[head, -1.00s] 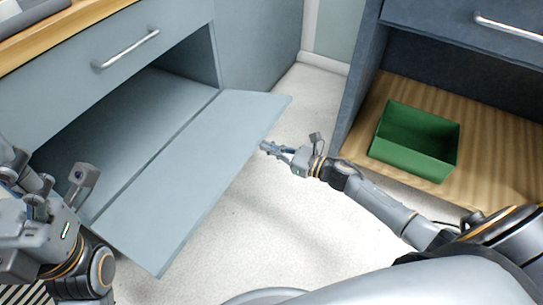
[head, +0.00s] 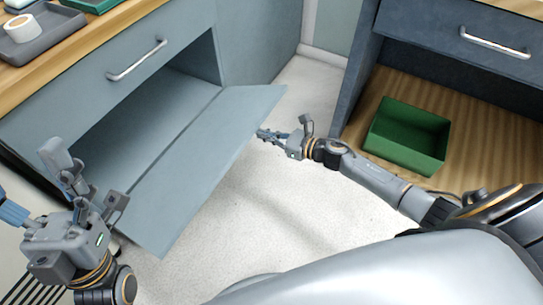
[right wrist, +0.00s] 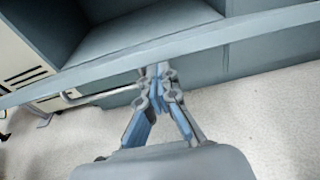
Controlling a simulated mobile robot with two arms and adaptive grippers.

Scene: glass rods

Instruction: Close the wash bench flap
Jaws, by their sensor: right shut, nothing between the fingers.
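The wash bench flap (head: 190,170) is a grey-blue panel hinged along the bottom of the open bay under the bench drawer. It hangs out over the floor, tilted partly up, and the bay is open. My right gripper (head: 262,134) is shut and empty, at the flap's outer edge near its far corner. In the right wrist view the flap's edge (right wrist: 225,31) runs across just beyond the shut fingertips (right wrist: 158,70); I cannot tell whether they touch. My left gripper (head: 65,175) is at the lower left, near the flap's near end; its finger opening is unclear.
A drawer with a bar handle (head: 137,60) is above the bay. A grey tray (head: 45,42) with a tape roll (head: 20,28) is on the bench top. At right, a green bin (head: 408,135) stands on a wooden cabinet floor. The floor between (head: 230,205) is clear.

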